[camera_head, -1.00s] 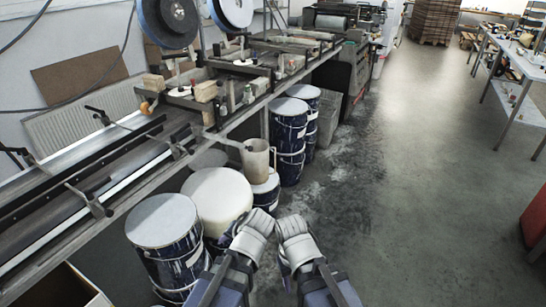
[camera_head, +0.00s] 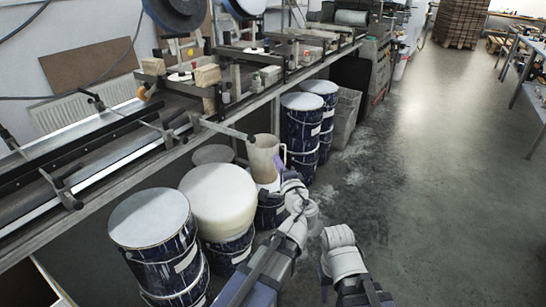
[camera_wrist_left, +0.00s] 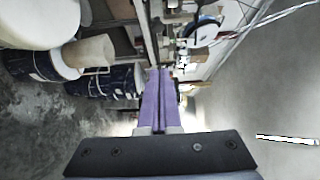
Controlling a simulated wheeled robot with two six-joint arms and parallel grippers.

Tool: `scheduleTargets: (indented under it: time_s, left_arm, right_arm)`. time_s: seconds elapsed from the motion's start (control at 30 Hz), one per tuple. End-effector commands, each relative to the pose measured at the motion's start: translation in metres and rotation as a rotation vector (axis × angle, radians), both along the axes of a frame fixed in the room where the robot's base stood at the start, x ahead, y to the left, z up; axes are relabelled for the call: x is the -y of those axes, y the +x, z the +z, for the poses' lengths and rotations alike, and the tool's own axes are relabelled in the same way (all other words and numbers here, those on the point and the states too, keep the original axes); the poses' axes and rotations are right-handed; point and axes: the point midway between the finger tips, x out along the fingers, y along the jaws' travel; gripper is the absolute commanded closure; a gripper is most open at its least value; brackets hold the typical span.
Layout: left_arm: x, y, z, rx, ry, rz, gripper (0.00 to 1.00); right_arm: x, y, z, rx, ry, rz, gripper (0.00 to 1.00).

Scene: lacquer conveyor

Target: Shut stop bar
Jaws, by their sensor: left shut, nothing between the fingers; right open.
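The stop bar (camera_head: 228,130) is a thin grey bar with a dark end. In the head view it juts out from the near side rail of the conveyor (camera_head: 120,160), over the floor side and above a beige jug. My left gripper (camera_head: 284,154) is raised just right of the bar's free end and looks apart from it. Its purple fingers (camera_wrist_left: 161,72) are together and empty in the left wrist view. I cannot pick out the bar in that view. My right wrist shows low in the head view, but its fingers are hidden.
The beige jug (camera_head: 263,158) stands close beside my left fingers. Several drums, one with a pale top (camera_head: 218,192), line the floor below the conveyor. Wooden blocks (camera_head: 207,75) sit on the bench behind the bar. The floor on the right (camera_head: 440,180) is clear.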

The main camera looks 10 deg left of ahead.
Motion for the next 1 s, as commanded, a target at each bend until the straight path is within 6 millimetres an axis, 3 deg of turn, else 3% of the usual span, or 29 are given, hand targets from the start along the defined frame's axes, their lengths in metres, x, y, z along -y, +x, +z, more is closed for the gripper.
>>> scheduleTargets:
  time_s: [0.43, 0.7, 1.0]
  left_arm:
    - [-0.043, 0.081, -0.001, 0.0, -0.001, 0.003, 1.0]
    - [-0.074, 0.084, -0.001, 0.0, -0.001, 0.002, 1.0]
    - [-0.08, 0.086, -0.001, 0.0, -0.001, 0.0, 1.0]
  right_arm:
    - [0.0, 0.0, -0.001, 0.0, 0.0, 0.0, 0.5]
    - [0.0, 0.0, -0.001, 0.0, 0.0, 0.0, 0.5]
    - [0.0, 0.0, -0.001, 0.0, 0.0, 0.0, 0.5]
